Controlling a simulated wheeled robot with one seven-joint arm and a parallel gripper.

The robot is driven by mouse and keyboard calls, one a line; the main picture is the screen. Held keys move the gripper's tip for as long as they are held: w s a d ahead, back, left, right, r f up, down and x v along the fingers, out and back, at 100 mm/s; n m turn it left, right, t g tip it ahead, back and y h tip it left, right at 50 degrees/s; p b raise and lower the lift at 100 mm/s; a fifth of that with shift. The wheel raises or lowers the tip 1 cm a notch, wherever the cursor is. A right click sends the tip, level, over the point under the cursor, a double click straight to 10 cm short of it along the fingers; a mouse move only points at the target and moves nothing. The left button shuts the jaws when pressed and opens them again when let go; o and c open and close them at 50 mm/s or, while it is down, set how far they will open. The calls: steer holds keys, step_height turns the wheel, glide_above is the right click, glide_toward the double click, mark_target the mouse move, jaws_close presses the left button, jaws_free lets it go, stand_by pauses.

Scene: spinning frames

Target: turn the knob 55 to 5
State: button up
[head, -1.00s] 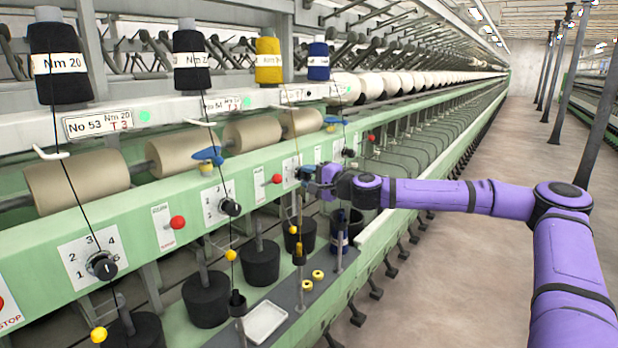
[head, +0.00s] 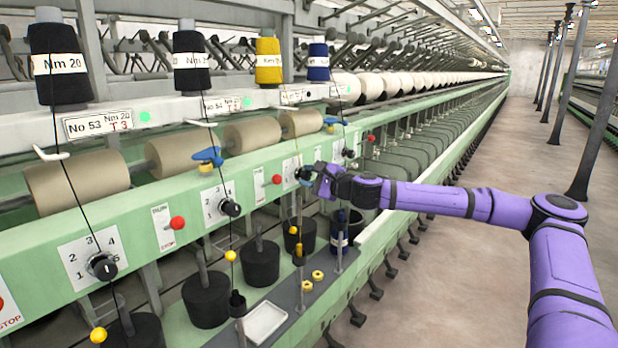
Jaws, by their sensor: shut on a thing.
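The knob of position 55 (head: 299,174) sits at a white dial plate (head: 289,167) on the green rail, below the yellow bobbin. My gripper (head: 305,175) reaches it from the right and is shut on it. The fingers cover most of the knob, so its pointer cannot be read. The dial's numbers are too small to tell.
Other black knobs (head: 102,265) and (head: 230,207) stand along the rail to the left, with red buttons (head: 177,223) between. Threads hang from the bobbins (head: 268,61) past the dials. A grey shelf (head: 285,295) lies below. The aisle at the right is clear.

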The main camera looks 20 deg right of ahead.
steer(key=shift+f, duration=0.1)
steer(key=o, duration=0.9)
steer(key=v, duration=1)
steer(key=shift+s+d, duration=0.25)
steer(key=shift+s, duration=0.05)
